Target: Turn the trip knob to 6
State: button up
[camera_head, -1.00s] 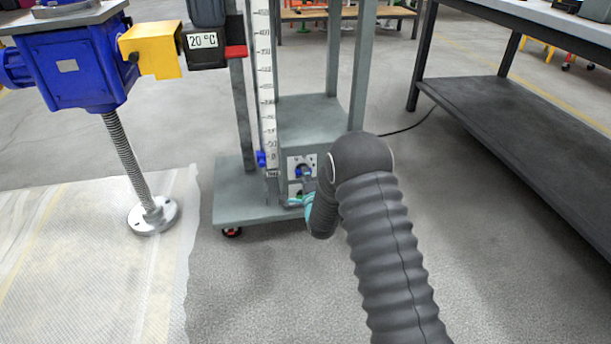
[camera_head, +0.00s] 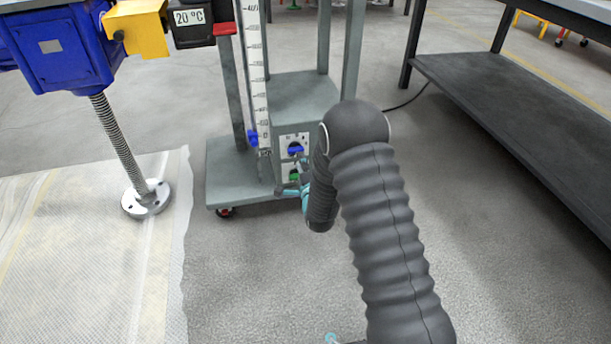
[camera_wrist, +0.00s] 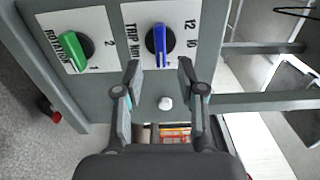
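The trip knob is a blue bar handle (camera_wrist: 160,46) on a dark round base, on a white plate labelled "TRIP" in the wrist view. Numbers including 12 show beside it; the 6 cannot be made out. The bar lies nearly along the picture's vertical. In the head view the blue knob (camera_head: 295,151) is on the front of the grey stand. My gripper (camera_wrist: 158,66) is open; its two fingertips are apart on either side of the bar's near end, with nothing gripped. Contact with the knob cannot be told. The arm partly hides the panel in the head view.
A green knob (camera_wrist: 73,48) sits on its own plate, with 1 and 2 marked; a white button (camera_wrist: 166,103) is nearby. The stand (camera_head: 228,187) carries a ruled scale (camera_head: 254,75). A blue screw jack (camera_head: 62,50) stands left and a dark-shelved bench (camera_head: 500,110) right.

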jog(key=v, duration=0.6)
jog(key=shift+s, duration=0.35)
jog(key=shift+d, duration=0.1)
